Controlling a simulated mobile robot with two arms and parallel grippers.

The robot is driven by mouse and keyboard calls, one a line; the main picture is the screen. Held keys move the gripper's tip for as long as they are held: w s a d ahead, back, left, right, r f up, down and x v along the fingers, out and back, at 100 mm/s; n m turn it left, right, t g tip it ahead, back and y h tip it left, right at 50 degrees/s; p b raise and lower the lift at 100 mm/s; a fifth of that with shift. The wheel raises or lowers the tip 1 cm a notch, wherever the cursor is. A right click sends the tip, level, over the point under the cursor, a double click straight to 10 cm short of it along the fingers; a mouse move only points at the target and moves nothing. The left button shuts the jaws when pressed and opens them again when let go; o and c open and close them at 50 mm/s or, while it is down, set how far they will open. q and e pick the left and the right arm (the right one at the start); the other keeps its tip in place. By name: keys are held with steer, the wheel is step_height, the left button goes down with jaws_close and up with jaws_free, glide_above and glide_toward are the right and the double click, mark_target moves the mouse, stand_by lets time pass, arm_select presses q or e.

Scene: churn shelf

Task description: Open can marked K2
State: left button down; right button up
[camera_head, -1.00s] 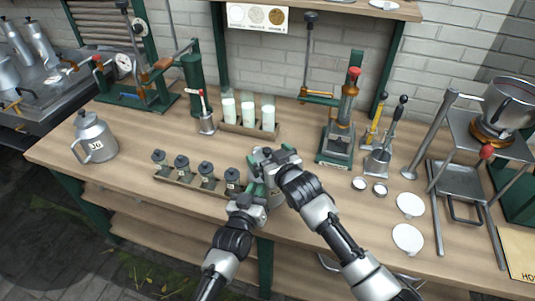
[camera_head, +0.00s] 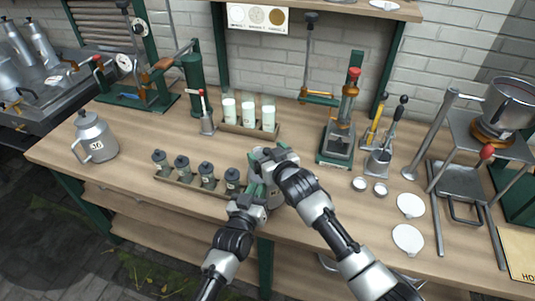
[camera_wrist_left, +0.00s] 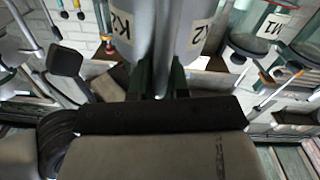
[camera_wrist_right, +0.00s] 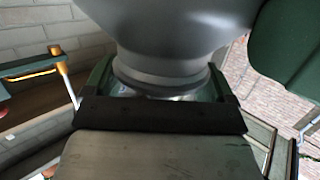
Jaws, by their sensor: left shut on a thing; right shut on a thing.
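The grey metal can marked K2 (camera_wrist_left: 120,25) stands at the front edge of the bench, mostly hidden by my grippers in the head view (camera_head: 275,198). Its K2 labels show on both sides of its handle in the left wrist view. My left gripper (camera_head: 252,190) is shut on the handle, low on the near side. My right gripper (camera_head: 270,160) is shut around the narrow lid part at the can's top, above the left one. In the right wrist view the wide grey body (camera_wrist_right: 180,30) fills the top and the held rim sits between the fingers.
A rack (camera_head: 180,180) with several small dark-capped jars stands just left of the can. A second grey can (camera_head: 94,140) stands at the far left. A press (camera_head: 340,130), small lids (camera_head: 380,189) and white discs (camera_head: 408,238) lie to the right.

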mark_target(267, 149)
arm_select(q)
steer(key=shift+f, duration=0.2)
arm_select(e)
steer(key=shift+r, duration=0.15)
steer(key=shift+r, duration=0.95)
steer(key=shift+r, duration=2)
arm_select(q)
steer(key=c, duration=1)
jaws_free()
steer(key=shift+r, duration=0.1)
